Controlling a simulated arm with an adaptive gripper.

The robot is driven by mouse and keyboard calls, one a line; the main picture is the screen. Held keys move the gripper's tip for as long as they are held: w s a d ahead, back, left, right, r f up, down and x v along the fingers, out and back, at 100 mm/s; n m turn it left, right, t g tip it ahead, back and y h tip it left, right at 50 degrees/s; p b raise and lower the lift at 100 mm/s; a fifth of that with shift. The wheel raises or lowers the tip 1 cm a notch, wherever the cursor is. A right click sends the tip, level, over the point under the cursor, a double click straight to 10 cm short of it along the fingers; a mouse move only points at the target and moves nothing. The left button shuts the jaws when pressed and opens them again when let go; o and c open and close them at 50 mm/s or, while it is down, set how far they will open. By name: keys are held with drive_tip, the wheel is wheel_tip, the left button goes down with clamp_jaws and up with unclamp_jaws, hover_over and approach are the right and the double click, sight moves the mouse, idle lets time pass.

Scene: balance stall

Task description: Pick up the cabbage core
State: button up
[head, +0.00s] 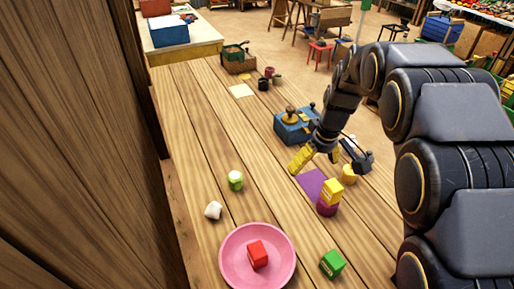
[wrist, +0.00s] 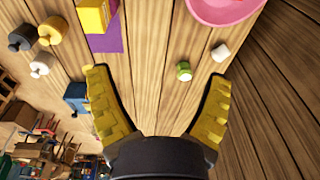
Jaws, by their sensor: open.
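A small green and white rounded piece (head: 235,180), which looks like the cabbage core, stands on the plank table left of the middle in the head view. It also shows in the wrist view (wrist: 183,71), between the fingers' lines but apart from them. A small white piece (head: 213,210) lies close to it, nearer the pink plate. My gripper (head: 316,157) is open and empty above the table, up and to the right of the green and white piece in the head view. Its yellow fingers spread wide in the wrist view (wrist: 158,76).
A pink plate (head: 229,268) holds a red block (head: 257,254). A green block (head: 332,263) stands to its right. A yellow block (head: 332,191) sits by a purple sheet (head: 311,183). A blue box (head: 290,130) stands behind my gripper. A wooden wall (head: 60,130) borders the left.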

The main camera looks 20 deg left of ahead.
drive_tip(key=w+a+f+n+y, duration=0.1)
drive_tip(key=w+a+f+n, duration=0.2)
drive_tip(key=w+a+f, duration=0.45)
drive_tip(key=n+y, duration=0.2)
drive_tip(key=n, duration=0.2)
approach(237, 177)
drive_tip(key=x, duration=0.5)
drive_tip(key=shift+w+a+r, duration=0.1)
drive_tip(key=shift+w, duration=0.15)
drive_tip(key=shift+x, duration=1.3)
drive_tip(key=x, duration=0.3)
drive_tip(key=shift+s, duration=0.2)
drive_tip(key=shift+x, duration=1)
drive_tip(key=shift+w, duration=0.1)
drive_tip(key=c, duration=1.2)
